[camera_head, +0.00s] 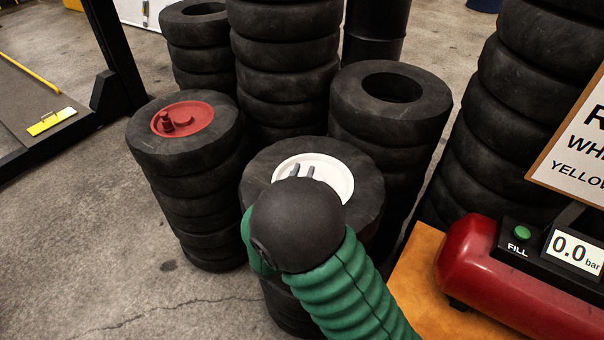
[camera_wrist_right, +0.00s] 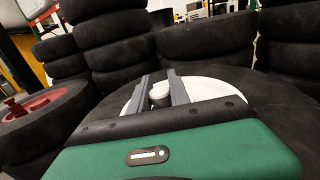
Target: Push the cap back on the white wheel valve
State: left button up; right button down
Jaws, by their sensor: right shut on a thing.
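The white wheel (camera_head: 335,178) lies flat in the top tyre of a stack at the centre; it also shows in the wrist view (camera_wrist_right: 205,92). My right gripper (camera_head: 302,171) is over this wheel, with its fingers pointing away from me. In the wrist view the fingers (camera_wrist_right: 158,78) are shut on a small pale round piece (camera_wrist_right: 160,91), which looks like the cap at the valve. Whether the cap is seated on the valve cannot be told. In the head view my dark wrist hides the near part of the wheel. My left gripper is out of view.
A red wheel (camera_head: 190,118) with a dark red knob lies on the stack to the left. Other tyre stacks (camera_head: 390,100) stand close behind and to the right. A red compressor (camera_head: 492,260) with a green FILL button (camera_head: 522,232) and a 0.0 bar display (camera_head: 575,250) is at lower right.

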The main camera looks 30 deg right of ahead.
jog(key=shift+f, duration=0.1)
jog(key=shift+p, duration=0.35)
jog(key=c, duration=1.1)
grip_release()
jog(key=shift+r, duration=0.2)
jog(key=shift+c, duration=0.2)
jog(key=shift+a, duration=0.1)
